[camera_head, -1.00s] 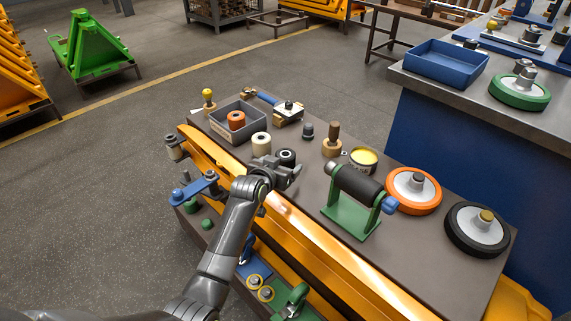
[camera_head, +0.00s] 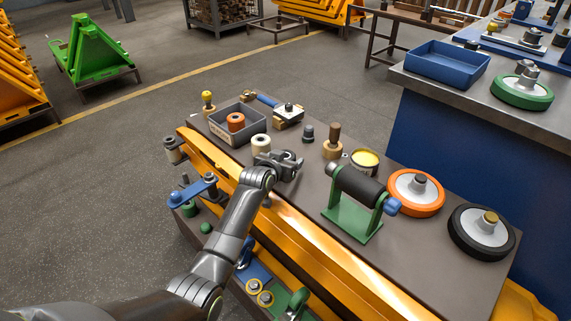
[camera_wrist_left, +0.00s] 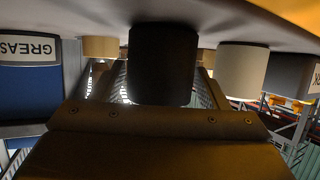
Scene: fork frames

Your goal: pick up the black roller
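The black roller (camera_wrist_left: 162,62) is a short dark cylinder, centred in the left wrist view just beyond the body of my left gripper. That view is upside down, with the tabletop (camera_wrist_left: 230,18) along its top. In the head view my left gripper (camera_head: 290,163) is low over the table, right of the cream roller (camera_head: 261,145), and covers the black roller. Its fingers are at the roller, but whether they are closed on it cannot be made out. The cream roller also stands beside the black one in the wrist view (camera_wrist_left: 241,70). My right gripper is out of view.
A grey bin (camera_head: 221,130) with an orange roller stands at the left. A wooden-handled tool (camera_head: 333,142), a yellow-topped tin (camera_head: 364,160) and a green stand (camera_head: 350,219) holding a large black roller lie to the right.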

